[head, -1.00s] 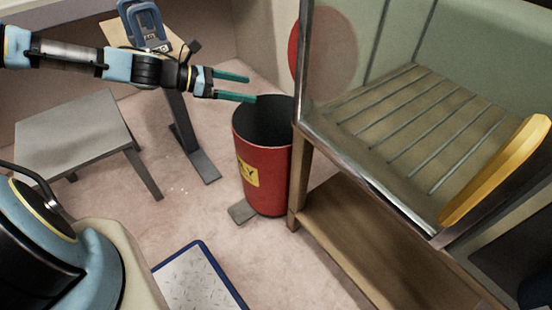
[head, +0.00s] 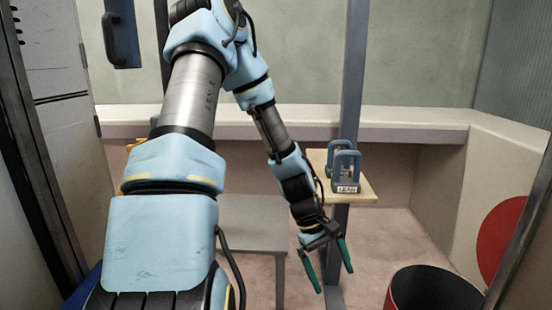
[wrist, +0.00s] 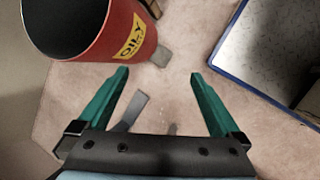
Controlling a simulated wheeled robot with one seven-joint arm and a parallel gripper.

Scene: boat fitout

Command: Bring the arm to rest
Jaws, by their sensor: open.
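My gripper (head: 334,281) hangs at the end of my bent arm in the head view, pointing down with its two green fingers apart. Nothing is between the fingers. In the wrist view the open fingers (wrist: 159,75) reach over bare pinkish floor, with the red bin ahead and to their left. My arm rises through the middle of the head view and folds down to the right.
The red bin (head: 432,285) stands at the lower right; its yellow label shows in the wrist view (wrist: 133,38). Blue-handled items (head: 346,170) sit on a small wooden shelf (head: 362,192) beside a post. A grey table (head: 252,212) stands behind my arm. A blue-edged white panel (wrist: 270,50) lies right.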

